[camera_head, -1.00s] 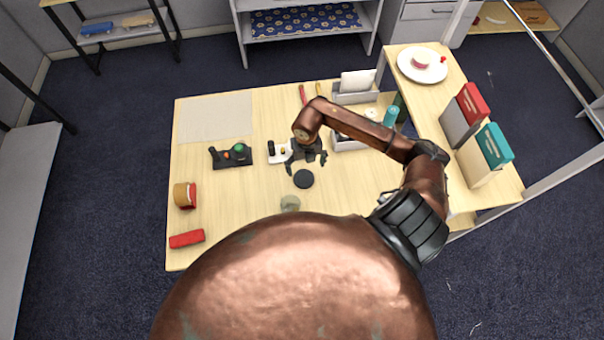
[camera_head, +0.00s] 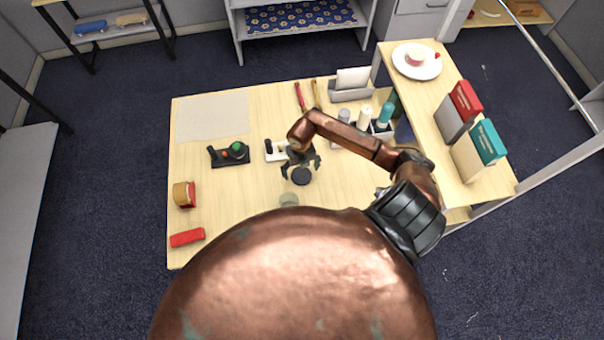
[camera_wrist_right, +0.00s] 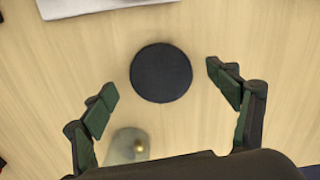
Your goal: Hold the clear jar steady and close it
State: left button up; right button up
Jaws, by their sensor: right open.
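The clear jar (camera_head: 289,199) stands near the table's front edge, partly hidden by my own body in the head view. In the right wrist view the clear jar (camera_wrist_right: 122,148) shows low in the picture with a small gold spot at it, partly covered by my gripper. A round black lid (camera_head: 301,176) lies flat on the table just behind the jar, and it also shows in the right wrist view (camera_wrist_right: 161,73). My right gripper (camera_head: 301,168) is open and empty above the lid, its fingers (camera_wrist_right: 160,78) apart on either side of it. My left gripper is not in view.
A black stand with green and red knobs (camera_head: 230,154) and a white device (camera_head: 275,150) are behind and left. A red-ended roll (camera_head: 184,195) and a red block (camera_head: 187,237) lie at the left edge. Bottles in a caddy (camera_head: 375,122) stand right. The table's middle left is clear.

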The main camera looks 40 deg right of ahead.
jog(key=shift+f, duration=0.85)
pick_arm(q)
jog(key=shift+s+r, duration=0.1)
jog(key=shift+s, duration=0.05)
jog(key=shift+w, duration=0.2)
pick_arm(e)
jog(key=c, duration=0.9)
jog(key=shift+o, duration=0.2)
jog(key=shift+r, duration=0.1)
